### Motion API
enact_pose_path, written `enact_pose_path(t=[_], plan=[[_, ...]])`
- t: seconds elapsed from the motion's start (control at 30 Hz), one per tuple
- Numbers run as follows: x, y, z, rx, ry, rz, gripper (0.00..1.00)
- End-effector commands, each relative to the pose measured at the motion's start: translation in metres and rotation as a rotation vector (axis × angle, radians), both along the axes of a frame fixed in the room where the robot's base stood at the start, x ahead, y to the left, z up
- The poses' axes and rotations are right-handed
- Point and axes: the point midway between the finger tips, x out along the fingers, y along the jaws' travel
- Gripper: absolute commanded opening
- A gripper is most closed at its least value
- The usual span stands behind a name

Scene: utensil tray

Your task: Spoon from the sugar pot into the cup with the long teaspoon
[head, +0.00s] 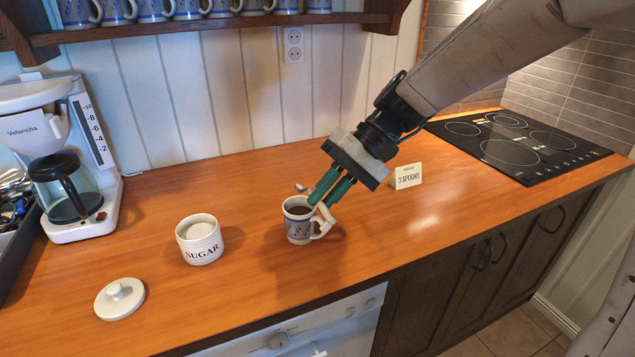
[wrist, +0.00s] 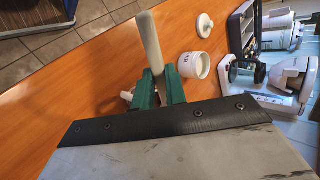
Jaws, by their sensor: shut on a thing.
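The blue-patterned cup (head: 298,229) stands upright on the counter with dark liquid in it. My gripper (head: 322,196), with green fingers, is shut on the long teaspoon, just above and right of the cup. The teaspoon's pale handle (wrist: 150,42) sticks out past the fingers in the wrist view. Its metal bowl (head: 301,188) shows left of the fingers, by the cup's far rim; its contents are too small to tell. The open sugar pot (head: 200,250) stands left of the cup, with white sugar inside; it also shows in the wrist view (wrist: 195,66). The cup is mostly hidden there.
The pot's lid (head: 119,298) lies on the counter at front left. A coffee maker (head: 85,190) and a dark cutlery tray (head: 18,245) stand at the far left. A "3 SPOONS" card (head: 408,177) stands behind right, before the hob (head: 515,145). Counter between pot and cup is clear.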

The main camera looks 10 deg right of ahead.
Motion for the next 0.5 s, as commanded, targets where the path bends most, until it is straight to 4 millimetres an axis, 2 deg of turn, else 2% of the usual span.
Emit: enact_pose_path(t=[0.2, 0.5], plan=[[0.0019, -0.007, -0.0051, 0.255, 0.117, -0.066, 0.0], [0.0034, -0.0113, -0.0063, 0.519, 0.226, -0.126, 0.0]])
